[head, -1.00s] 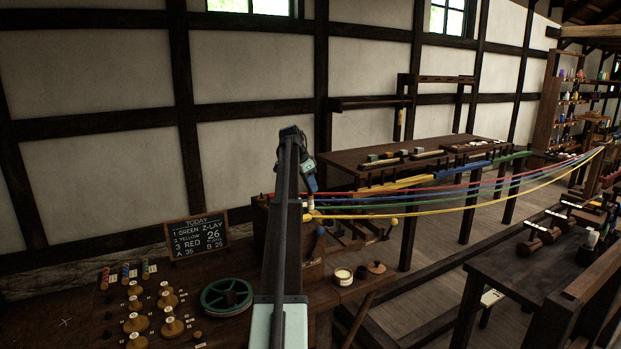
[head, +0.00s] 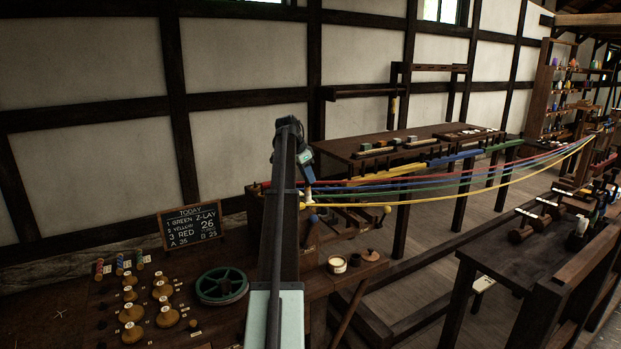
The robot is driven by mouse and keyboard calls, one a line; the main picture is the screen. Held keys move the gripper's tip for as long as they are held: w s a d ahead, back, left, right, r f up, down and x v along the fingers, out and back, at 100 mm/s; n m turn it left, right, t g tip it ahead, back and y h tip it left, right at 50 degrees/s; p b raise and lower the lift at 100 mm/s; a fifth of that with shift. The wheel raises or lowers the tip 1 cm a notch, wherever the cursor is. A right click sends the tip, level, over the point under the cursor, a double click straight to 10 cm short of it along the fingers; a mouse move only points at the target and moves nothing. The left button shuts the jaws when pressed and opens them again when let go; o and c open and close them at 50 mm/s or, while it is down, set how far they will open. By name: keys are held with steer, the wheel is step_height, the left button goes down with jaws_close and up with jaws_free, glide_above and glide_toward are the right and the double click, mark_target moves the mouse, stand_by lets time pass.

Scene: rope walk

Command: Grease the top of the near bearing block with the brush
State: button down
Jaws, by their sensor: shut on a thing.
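My gripper (head: 306,172) points down at the near ends of the coloured ropes and is shut on the brush (head: 309,191). Only a small pale lower part of the brush shows under the jaws. It is just above the yellow rope's near end in the picture; I cannot tell whether it touches anything. My arm stands in front of the dark wooden frame (head: 254,205) and hides much of it. I cannot make out the near bearing block clearly there. An open round pot (head: 337,265) with pale contents stands on the bench, right of my arm.
Several ropes (head: 440,190) run from the frame to the far right. A wooden lid (head: 371,255) lies beside the pot. A green wheel (head: 221,286), several wooden bobbins (head: 162,289) and a chalkboard (head: 190,224) are on the left. A dark table (head: 500,262) stands at right.

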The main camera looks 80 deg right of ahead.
step_height(320, 180, up, 8)
steer(key=w+d, duration=0.2)
stand_by(2.1)
